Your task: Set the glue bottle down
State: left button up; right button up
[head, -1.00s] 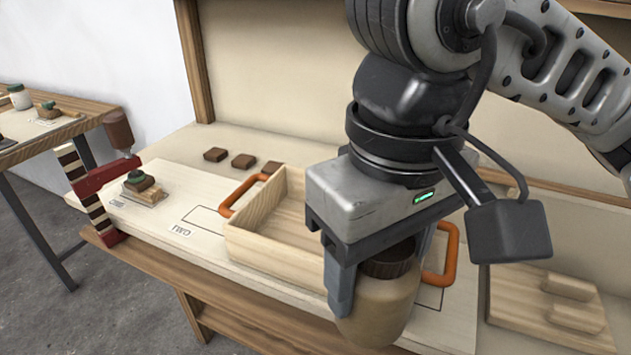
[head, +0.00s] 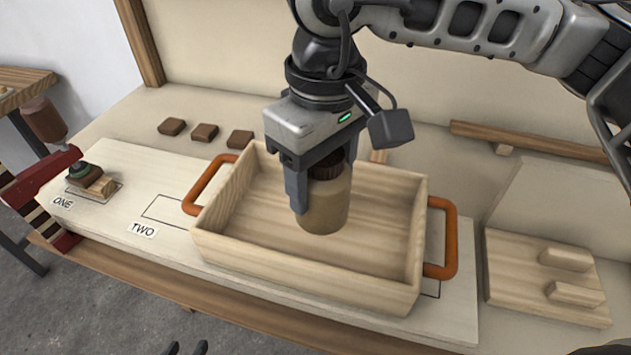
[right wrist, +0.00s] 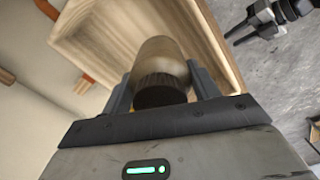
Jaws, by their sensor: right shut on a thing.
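The glue bottle (head: 325,205), tan with a dark brown cap, is upright in my right gripper (head: 322,190). The gripper is shut around its upper part. In the head view the bottle appears over the inside of the wooden tray (head: 300,272) with orange handles; I cannot tell whether its base touches the tray floor. The right wrist view shows the bottle (right wrist: 160,62) between both fingers, cap towards the gripper.
The tray stands on a pale board (head: 125,185) labelled ONE and TWO. Several brown blocks (head: 204,132) lie behind. A wooden plate with two bars (head: 545,275) is at right. A red clamp (head: 42,178) stands left.

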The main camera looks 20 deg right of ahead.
jog(key=shift+w+f, duration=0.6)
jog(key=f, duration=0.1)
jog(key=f+p, duration=0.1)
jog(key=f, duration=0.1)
jog(key=shift+w, duration=0.4)
jog(key=shift+f, duration=0.5)
jog(key=shift+f+b, duration=0.3)
jog(key=shift+b, duration=0.15)
jog(key=o, duration=1.2)
jog(key=shift+r, duration=0.1)
